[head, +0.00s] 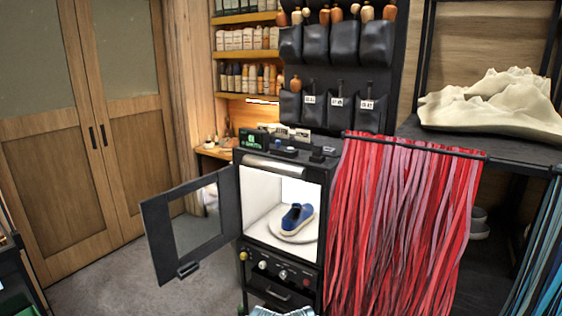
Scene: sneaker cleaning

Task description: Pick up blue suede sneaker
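The blue suede sneaker (297,217) stands on a round white plate (281,233) inside the lit white chamber of a black cabinet (282,168). It has a pale sole. The cabinet's door (191,227), with a window in it, hangs open to the left.
Red strips (400,220) hang from a rail just right of the cabinet. A shelf with a pale mountain-like model (492,105) stands at the right. Tool pockets (335,45) hang behind. Wooden doors (85,140) are at the left. The grey floor (115,280) in front of them is clear.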

